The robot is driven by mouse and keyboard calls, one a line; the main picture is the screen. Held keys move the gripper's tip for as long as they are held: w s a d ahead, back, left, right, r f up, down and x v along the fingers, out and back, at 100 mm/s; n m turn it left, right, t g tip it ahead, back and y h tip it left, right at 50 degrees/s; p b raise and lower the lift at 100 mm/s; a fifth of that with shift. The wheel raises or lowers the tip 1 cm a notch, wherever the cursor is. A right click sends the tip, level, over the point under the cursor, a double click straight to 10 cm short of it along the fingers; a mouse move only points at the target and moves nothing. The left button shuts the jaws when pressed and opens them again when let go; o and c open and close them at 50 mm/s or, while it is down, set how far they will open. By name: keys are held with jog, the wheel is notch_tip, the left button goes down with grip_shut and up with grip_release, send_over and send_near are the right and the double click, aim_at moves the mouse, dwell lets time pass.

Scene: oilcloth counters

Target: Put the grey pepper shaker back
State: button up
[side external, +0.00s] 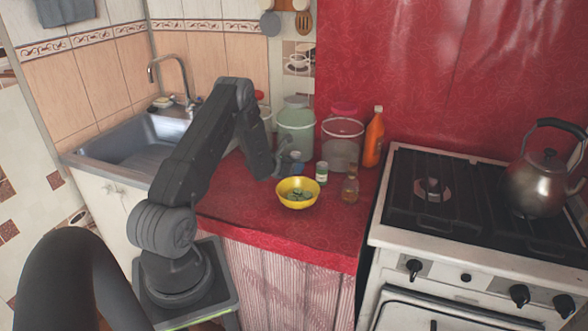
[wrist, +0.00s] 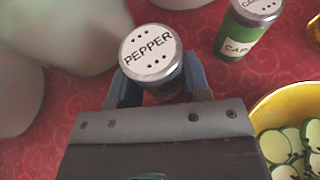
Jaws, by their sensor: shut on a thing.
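The grey pepper shaker (wrist: 152,57), with a white top marked PEPPER, stands between the two fingers of my gripper (wrist: 158,82) in the wrist view. The fingers are shut on its sides. In the side view my gripper (side external: 287,166) is low over the red counter (side external: 235,198), behind and left of the yellow bowl. The shaker (side external: 296,158) is small there and partly hidden by the gripper. I cannot tell whether its base touches the counter.
The green capers jar (side external: 321,172) stands right of the shaker. The yellow bowl (side external: 297,200) holds green slices. A small bottle (side external: 350,187), large jars (side external: 296,125) and an orange bottle (side external: 374,138) stand close by. The stove (side external: 470,205) is right; the counter's front left is clear.

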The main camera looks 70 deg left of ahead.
jog(key=shift+f, duration=0.7)
jog(key=shift+f, duration=0.15)
jog(key=o, duration=0.9)
